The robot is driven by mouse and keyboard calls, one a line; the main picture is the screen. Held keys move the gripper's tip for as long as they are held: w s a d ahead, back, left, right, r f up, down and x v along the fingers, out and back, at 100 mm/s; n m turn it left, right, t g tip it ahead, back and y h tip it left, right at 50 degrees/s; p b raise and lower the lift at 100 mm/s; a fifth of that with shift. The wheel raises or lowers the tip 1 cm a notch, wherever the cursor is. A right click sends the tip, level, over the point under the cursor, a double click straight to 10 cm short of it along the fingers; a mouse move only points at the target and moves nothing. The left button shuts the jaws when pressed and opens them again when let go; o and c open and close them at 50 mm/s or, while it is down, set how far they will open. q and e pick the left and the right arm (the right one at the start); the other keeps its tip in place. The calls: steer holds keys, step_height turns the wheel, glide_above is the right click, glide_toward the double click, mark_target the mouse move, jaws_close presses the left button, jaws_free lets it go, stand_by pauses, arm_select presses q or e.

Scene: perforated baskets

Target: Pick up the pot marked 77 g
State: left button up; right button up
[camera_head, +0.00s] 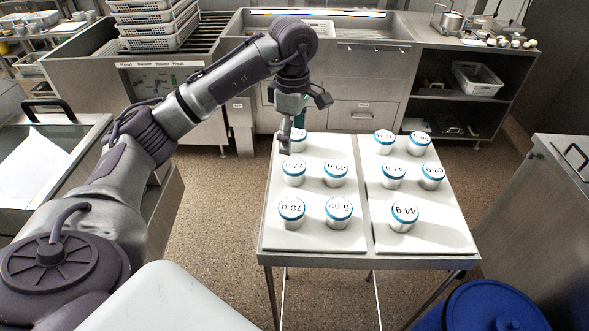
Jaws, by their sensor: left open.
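The pot whose upside-down label appears to read 77 g (294,173) is a small silvery pot with a white lid and blue rim. It stands upright in the left column of the left white board (315,241), in the middle row. My left gripper (286,146) points down just behind this pot, beside the back-left pot (299,143), and partly covers that one. The left gripper is open, and no pot is seen lifted. Whether its fingers touch the back-left pot cannot be told. My right gripper is out of view.
Similar pots stand close by, including one (336,174) to the right and one (292,215) in front. A second white board (440,238) holds several more. Both lie on a metal table (370,261). A blue lidded bin (495,308) is at front right.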

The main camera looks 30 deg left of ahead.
mark_target(294, 166)
arm_select(q)
step_height(294, 166, down, 6)
steer(key=shift+f+p, duration=0.15)
steer(key=shift+p, duration=0.7)
steer(key=shift+f+p, duration=0.25)
steer(key=shift+p, duration=0.05)
step_height(294, 166, down, 4)
steer(key=shift+w+d+r+p, duration=0.15)
steer(key=shift+p, duration=1)
steer(key=shift+f, duration=0.6)
steer(key=c, duration=1)
steer(key=shift+c, duration=1.2)
steer(key=shift+r, duration=0.1)
